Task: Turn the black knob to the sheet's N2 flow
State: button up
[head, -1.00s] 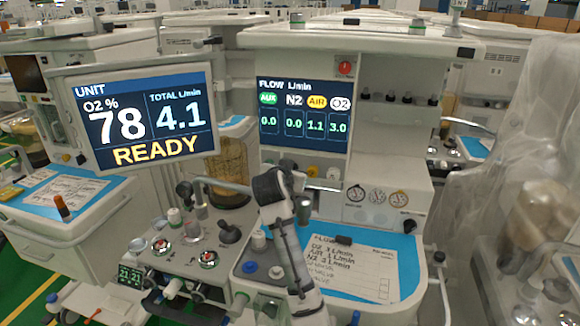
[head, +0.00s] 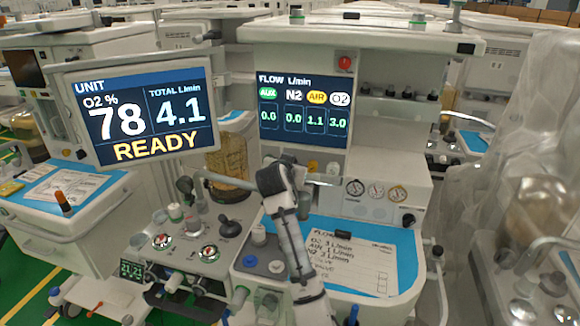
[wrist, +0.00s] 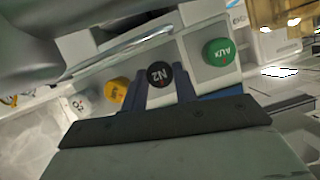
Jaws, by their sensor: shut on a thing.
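The black knob marked N2 (wrist: 157,75) sits in the row on the panel in the wrist view. My gripper (wrist: 161,80) has its two blue fingers on either side of it, shut on it. In the head view my arm hides this knob. The flow display (head: 304,112) reads AUX 0.0, N2 0.0, AIR 1.1, O2 3.0. The sheet (head: 350,262) lies on the blue worktop and lists O2, AIR and N2 flows in L/min. O2 looks like 3; the small N2 figure is hard to read surely.
The green AUX knob (wrist: 218,52) is right of the black one in the wrist view. The yellow AIR knob (wrist: 115,93) and white O2 knob (wrist: 80,106) are to its left, close by. The unit screen (head: 142,112) shows O2 78, total 4.1, READY.

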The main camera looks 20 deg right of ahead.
jog(key=shift+w+a+f+n+g+h+b, duration=0.15)
jog(key=shift+n+g+h, duration=0.2)
jog(key=shift+n+h, duration=0.5)
jog(key=shift+s+r+n+g+h+b, duration=0.1)
jog(key=shift+n+g+h, duration=0.35)
jog(key=shift+n, duration=0.75)
jog(key=shift+w+a+f+n+g+h+b, duration=0.15)
jog(key=shift+n+g+h, duration=0.15)
jog(key=shift+n+h, duration=0.6)
jog(key=shift+r+n, duration=0.1)
jog(key=shift+n, duration=0.15)
jog(key=o, duration=1)
jog(key=b+v, duration=0.4)
jog(key=v, duration=0.9)
jog(key=shift+s+a+r, duration=0.15)
jog(key=shift+s+r, duration=0.15)
jog(key=shift+s, duration=0.05)
